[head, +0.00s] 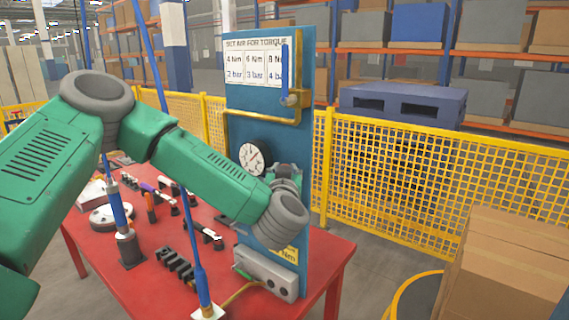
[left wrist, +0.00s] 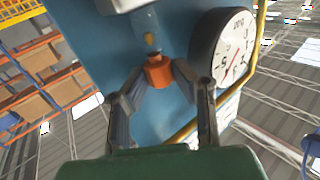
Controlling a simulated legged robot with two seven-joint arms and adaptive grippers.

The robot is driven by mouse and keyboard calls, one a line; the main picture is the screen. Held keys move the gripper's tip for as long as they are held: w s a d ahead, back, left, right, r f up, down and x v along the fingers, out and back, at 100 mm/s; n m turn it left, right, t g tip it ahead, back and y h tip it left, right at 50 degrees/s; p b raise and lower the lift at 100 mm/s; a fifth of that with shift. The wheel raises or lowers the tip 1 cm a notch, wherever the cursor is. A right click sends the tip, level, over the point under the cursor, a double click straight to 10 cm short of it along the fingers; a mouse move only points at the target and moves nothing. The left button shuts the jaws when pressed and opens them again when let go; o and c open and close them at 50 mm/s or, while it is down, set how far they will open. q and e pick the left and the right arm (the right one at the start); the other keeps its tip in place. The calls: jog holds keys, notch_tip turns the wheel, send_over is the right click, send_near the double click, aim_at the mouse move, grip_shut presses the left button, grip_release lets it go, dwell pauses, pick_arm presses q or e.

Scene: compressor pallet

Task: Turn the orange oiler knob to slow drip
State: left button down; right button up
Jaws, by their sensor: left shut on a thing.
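The orange oiler knob (left wrist: 158,73) shows in the left wrist view, below a clear and grey oiler body (left wrist: 147,30) on the blue panel (left wrist: 90,40). My left gripper (left wrist: 156,80) has its two fingers on either side of the knob, shut on it. In the head view my green left arm reaches across to the panel (head: 240,105), and its wrist hides the knob and fingers. A round white pressure gauge (left wrist: 222,50) is beside the knob; it also shows in the head view (head: 251,158). My right gripper is not in view.
A yellow pipe (head: 262,117) and a blue-handled valve (head: 286,75) are on the panel. A sign (head: 257,65) lists torque and bar values. Tools lie on the red table (head: 325,262). A yellow mesh fence (head: 390,180) stands behind; cardboard boxes (head: 515,255) are at right.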

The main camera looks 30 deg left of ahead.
pick_arm(q)
jog(key=shift+w+d+n+g+y, duration=0.1)
jog(key=shift+n+g+y, duration=0.95)
jog(key=shift+y, duration=0.35)
jog(key=shift+n, duration=0.25)
jog(key=c, duration=1.6)
grip_release()
